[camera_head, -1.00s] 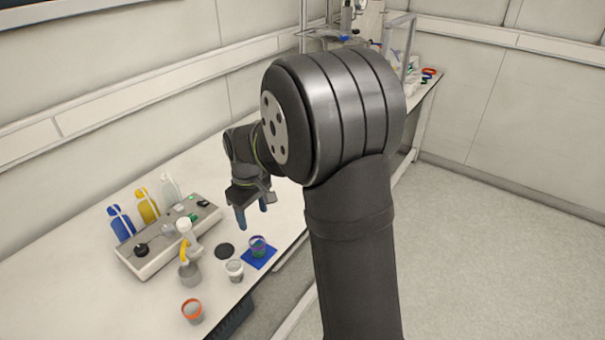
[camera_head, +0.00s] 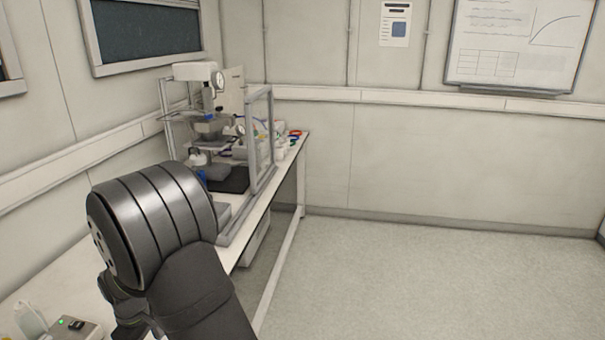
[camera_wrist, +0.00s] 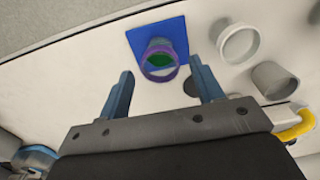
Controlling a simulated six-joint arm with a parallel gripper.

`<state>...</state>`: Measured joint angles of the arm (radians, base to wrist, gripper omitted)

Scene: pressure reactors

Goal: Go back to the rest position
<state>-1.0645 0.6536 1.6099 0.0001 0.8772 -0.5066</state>
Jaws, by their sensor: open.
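My gripper (camera_wrist: 162,92) is open in the wrist view, its two blue-grey fingers well apart with nothing between them. Past the fingertips, a purple-rimmed cup (camera_wrist: 160,60) with green inside stands on a blue mat (camera_wrist: 176,32) on the white bench. The gripper is apart from the cup. In the head view my arm is at the lower left, and its gripper is not visible there.
In the head view, a reactor rig (camera_head: 205,125) with a framed clear screen (camera_head: 262,135) stands farther along the bench. Open floor (camera_head: 400,270) lies to the right.

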